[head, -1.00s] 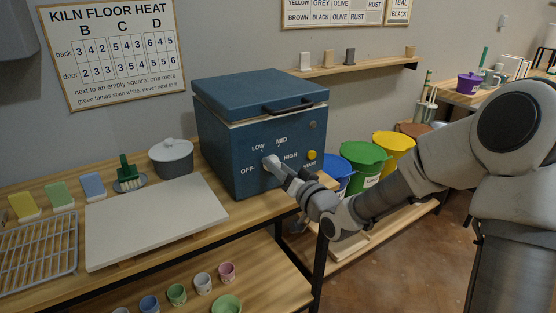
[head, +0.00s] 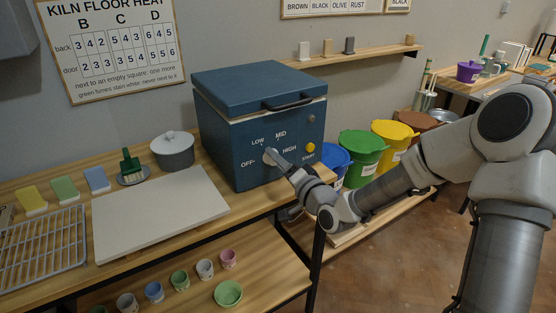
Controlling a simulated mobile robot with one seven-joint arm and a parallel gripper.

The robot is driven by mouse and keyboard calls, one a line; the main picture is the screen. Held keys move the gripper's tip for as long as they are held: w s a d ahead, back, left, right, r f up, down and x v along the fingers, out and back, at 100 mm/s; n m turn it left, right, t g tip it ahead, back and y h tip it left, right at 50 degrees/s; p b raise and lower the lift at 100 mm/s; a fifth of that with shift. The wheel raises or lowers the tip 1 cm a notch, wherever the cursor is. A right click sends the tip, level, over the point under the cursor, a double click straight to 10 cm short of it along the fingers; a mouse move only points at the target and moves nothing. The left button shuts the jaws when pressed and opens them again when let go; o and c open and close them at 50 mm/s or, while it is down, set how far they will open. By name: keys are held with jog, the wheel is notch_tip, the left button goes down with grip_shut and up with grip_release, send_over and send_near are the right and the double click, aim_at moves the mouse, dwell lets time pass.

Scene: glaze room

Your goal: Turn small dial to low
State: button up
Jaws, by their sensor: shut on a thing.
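The blue kiln (head: 240,140) stands on the wooden bench with its lid down. Its front carries the words OFF, LOW, MID and HIGH around a small dial, with a yellow START button (head: 310,147) at the right. My gripper (head: 270,156) is at the dial's place on the kiln front, shut on the dial. The gripper hides the dial, so I cannot see which word its pointer faces. LOW (head: 258,142) is up and left of the gripper, and OFF (head: 247,163) is to its left.
A white board (head: 158,213), a lidded grey pot (head: 173,150) and a wire rack (head: 42,250) share the bench left of the kiln. Small cups and a green bowl (head: 228,293) stand on the shelf below. Coloured buckets (head: 362,150) stand right of the kiln, behind my arm.

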jog(key=o, duration=1.2)
jog(key=p+v, duration=1.1)
jog(key=v, duration=0.6)
jog(key=shift+s+d, duration=0.15)
jog(key=shift+d, duration=0.05)
